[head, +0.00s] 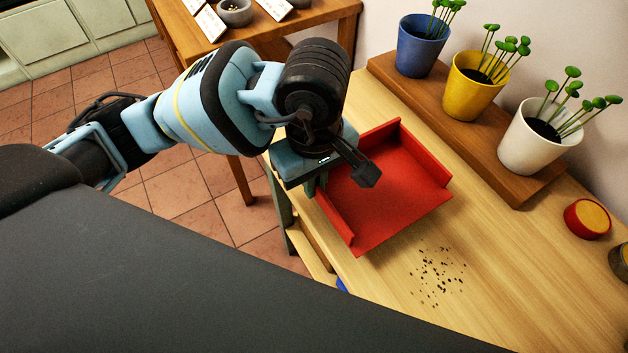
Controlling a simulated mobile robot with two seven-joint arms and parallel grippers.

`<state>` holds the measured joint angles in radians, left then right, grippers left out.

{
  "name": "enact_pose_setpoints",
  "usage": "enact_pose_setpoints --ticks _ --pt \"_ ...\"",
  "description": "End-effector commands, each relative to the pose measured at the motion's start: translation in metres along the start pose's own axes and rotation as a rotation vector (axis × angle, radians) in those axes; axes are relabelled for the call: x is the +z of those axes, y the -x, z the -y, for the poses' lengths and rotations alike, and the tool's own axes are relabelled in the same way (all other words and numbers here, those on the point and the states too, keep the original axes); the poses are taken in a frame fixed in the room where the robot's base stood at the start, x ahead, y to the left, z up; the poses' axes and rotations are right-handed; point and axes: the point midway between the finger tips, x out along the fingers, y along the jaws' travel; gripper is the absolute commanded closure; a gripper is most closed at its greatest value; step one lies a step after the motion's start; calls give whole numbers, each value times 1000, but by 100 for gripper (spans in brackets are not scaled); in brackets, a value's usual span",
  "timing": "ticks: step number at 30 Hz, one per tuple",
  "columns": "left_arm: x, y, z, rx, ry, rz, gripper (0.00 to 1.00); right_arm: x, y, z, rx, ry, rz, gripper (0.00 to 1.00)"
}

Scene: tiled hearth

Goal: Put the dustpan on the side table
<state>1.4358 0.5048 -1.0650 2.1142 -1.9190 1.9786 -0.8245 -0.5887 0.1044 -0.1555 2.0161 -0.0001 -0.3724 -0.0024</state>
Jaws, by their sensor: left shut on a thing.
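The red dustpan (393,200) is at the left edge of a light wooden table (520,270), its open side toward the lower right. My left gripper (342,178) is shut on the dustpan near its back left side. The gripper and wrist hide that part of the pan and any handle. I cannot tell whether the pan touches the tabletop or is just above it. A darker brown wooden table (322,22) stands behind my left arm; which of the two is the side table is not clear. My right gripper is out of view.
Dark crumbs (437,275) lie on the light table in front of the pan. A blue pot (421,50), a yellow pot (470,88) and a white pot (535,140) with seedlings stand on a raised board. A red-and-yellow round object (587,219) is at right. The brown table holds cards and a bowl (235,12).

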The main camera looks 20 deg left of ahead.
Motion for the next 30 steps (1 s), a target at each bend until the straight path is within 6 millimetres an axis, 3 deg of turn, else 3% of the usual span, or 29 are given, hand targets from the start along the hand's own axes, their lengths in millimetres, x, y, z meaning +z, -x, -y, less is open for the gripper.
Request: enact_pose_setpoints --ticks 10,18,30 --pt "-15 -1 -8 0 4 -1 100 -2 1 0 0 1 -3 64" --pt "-15 -34 -9 1 0 1 100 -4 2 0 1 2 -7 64" --pt "-15 -40 -9 1 -1 0 100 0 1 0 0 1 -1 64"
